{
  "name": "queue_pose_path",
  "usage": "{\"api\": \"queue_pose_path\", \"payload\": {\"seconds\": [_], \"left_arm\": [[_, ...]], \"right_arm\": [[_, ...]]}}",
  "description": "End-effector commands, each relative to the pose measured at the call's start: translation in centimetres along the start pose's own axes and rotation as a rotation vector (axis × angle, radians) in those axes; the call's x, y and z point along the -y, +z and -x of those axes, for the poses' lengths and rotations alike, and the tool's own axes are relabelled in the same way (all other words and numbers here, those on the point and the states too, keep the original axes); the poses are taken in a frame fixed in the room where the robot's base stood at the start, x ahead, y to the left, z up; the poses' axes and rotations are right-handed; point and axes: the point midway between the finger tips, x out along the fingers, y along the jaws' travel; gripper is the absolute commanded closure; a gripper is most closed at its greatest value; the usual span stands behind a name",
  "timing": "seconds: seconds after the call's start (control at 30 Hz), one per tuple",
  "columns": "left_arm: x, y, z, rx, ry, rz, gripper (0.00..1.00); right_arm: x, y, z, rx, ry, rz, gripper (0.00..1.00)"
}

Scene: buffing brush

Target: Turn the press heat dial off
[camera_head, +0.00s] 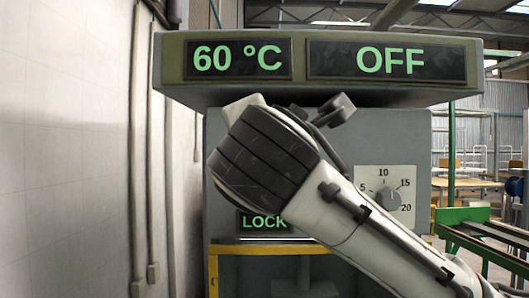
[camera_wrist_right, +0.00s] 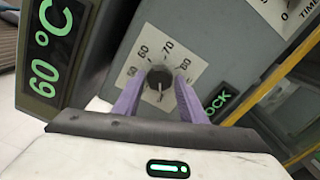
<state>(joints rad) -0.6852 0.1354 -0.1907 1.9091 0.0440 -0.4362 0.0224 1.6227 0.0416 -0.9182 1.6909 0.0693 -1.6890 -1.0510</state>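The press heat dial (camera_wrist_right: 160,78) is a round dark knob on a pale plate with numbers including 60, 70 and 80, seen in the right wrist view. A pale mark on the knob points toward the bottom of that view. My right gripper (camera_wrist_right: 158,84) has its two purple fingers apart, one on each side of the knob. I cannot tell whether they touch it. In the head view my right arm hides this dial and the fingers. The press display (camera_head: 317,60) reads 60 °C and OFF; its 60 °C part also shows in the right wrist view (camera_wrist_right: 52,45). My left gripper is not in view.
A second dial (camera_head: 388,199), marked 5 to 20, sits right of my arm on the press front. A LOCK label (camera_head: 262,221) is below, above a yellow frame (camera_head: 228,249). A pale wall (camera_head: 65,150) stands left; green rails (camera_head: 480,238) stand right.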

Motion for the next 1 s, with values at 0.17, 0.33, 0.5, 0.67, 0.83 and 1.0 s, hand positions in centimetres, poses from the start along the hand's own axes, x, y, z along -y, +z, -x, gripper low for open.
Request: {"api": "queue_pose_path", "payload": {"seconds": [0.17, 0.33, 0.5, 0.67, 0.83, 1.0], "left_arm": [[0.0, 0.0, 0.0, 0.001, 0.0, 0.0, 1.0], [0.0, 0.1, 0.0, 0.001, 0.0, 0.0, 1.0], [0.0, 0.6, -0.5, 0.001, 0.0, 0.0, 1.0], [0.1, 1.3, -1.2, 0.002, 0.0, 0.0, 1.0], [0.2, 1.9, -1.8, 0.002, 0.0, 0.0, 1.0], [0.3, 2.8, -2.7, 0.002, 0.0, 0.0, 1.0]], "right_arm": [[0.0, 0.0, 0.0, 0.001, 0.001, -0.002, 0.51], [0.0, 0.1, 0.1, 0.001, 0.001, -0.003, 0.51], [0.0, -0.1, 1.6, 0.0, 0.005, -0.004, 0.51], [0.1, -0.2, 4.7, -0.001, 0.007, -0.004, 0.51], [0.1, -0.1, 8.0, -0.001, 0.006, -0.002, 0.51], [0.1, 0.0, 9.8, 0.002, 0.004, -0.001, 0.51]]}}
